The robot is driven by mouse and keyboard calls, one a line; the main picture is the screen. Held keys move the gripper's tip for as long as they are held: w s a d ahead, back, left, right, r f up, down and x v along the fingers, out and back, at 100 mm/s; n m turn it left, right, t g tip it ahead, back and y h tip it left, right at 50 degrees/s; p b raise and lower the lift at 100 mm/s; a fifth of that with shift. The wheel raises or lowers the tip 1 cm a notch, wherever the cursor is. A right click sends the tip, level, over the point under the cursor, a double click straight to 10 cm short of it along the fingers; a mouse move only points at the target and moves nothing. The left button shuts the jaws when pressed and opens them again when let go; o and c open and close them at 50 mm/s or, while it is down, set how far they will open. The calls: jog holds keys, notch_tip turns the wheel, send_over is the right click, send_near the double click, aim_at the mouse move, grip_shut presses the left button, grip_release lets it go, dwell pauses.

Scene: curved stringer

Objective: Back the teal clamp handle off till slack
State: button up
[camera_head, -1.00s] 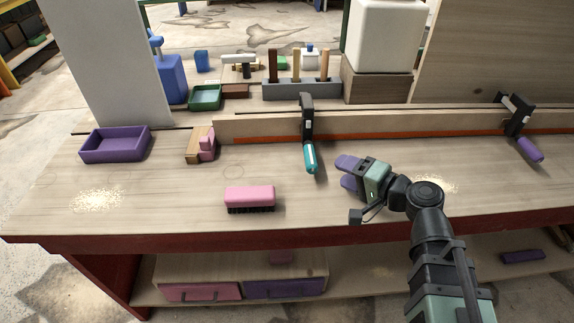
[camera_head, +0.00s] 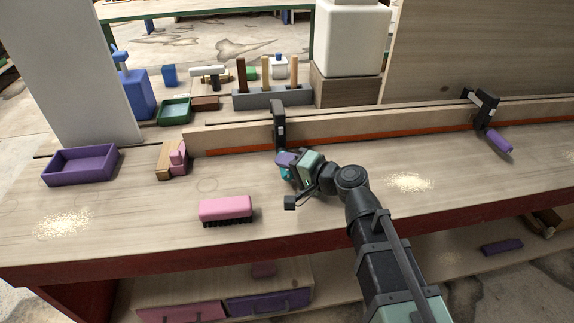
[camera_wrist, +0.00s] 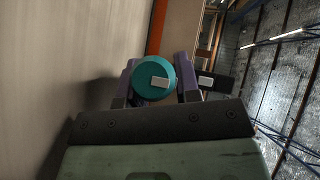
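The teal clamp handle (camera_head: 286,174) hangs from the dark clamp (camera_head: 279,128) at the middle of the curved wooden strip, and is mostly hidden behind my gripper in the head view. My gripper (camera_head: 286,160) is at the handle, with its purple fingers reaching around it. In the wrist view the handle's round teal end (camera_wrist: 150,88), with a pale patch, lies between the two fingers of my gripper (camera_wrist: 156,78). One finger is on each side, very close to it. Whether they press on it I cannot tell.
A second clamp with a purple handle (camera_head: 498,141) is at the right. A pink brush (camera_head: 226,208) lies in front, left of my gripper. A purple tray (camera_head: 80,166), a pink and wood block (camera_head: 172,158) and a tool rack (camera_head: 272,97) stand farther off.

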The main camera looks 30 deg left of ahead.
jog(key=c, duration=0.3)
jog(key=shift+c, duration=0.2)
